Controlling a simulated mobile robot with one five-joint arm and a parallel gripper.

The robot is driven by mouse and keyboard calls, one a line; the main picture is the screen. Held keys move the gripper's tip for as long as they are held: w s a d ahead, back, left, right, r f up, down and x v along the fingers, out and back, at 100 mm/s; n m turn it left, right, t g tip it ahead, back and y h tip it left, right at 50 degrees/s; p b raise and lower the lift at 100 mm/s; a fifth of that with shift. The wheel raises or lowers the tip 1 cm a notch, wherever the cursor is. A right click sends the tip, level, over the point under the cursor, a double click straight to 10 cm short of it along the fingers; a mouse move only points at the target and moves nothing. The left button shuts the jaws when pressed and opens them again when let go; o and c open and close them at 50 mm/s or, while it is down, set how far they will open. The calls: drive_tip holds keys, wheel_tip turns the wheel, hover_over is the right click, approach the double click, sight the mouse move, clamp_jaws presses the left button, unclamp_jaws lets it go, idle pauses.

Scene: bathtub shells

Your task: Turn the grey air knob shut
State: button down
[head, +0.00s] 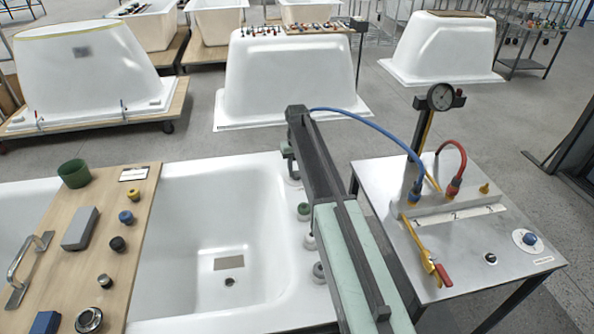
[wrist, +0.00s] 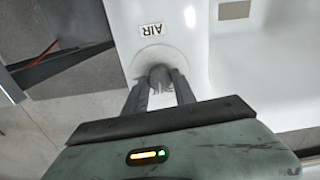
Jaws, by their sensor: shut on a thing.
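The grey air knob (wrist: 160,77) sits on the white tub rim in the wrist view, beside a small label reading AIR (wrist: 151,29). My gripper (wrist: 160,88) is shut on the knob, with one finger on each side. In the head view my gripper (head: 291,163) is at the far right corner of the tub (head: 220,240). The knob is mostly hidden there by my gripper and arm. I cannot tell the knob's turn angle.
Several other knobs, including a green one (head: 303,211), line the right rim beside my arm. A wooden board (head: 128,215) with loose parts lies across the tub. A metal bench (head: 420,255) with hoses and a gauge (head: 440,97) stands on the right.

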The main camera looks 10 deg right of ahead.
sight(297, 172)
drive_tip(key=shift+n, duration=0.8)
drive_tip(key=c, duration=1)
unclamp_jaws()
drive_tip(key=shift+r, duration=0.1)
wheel_tip(297, 172, up, 8)
drive_tip(key=p, duration=0.8)
drive_tip(key=shift+f, duration=0.2)
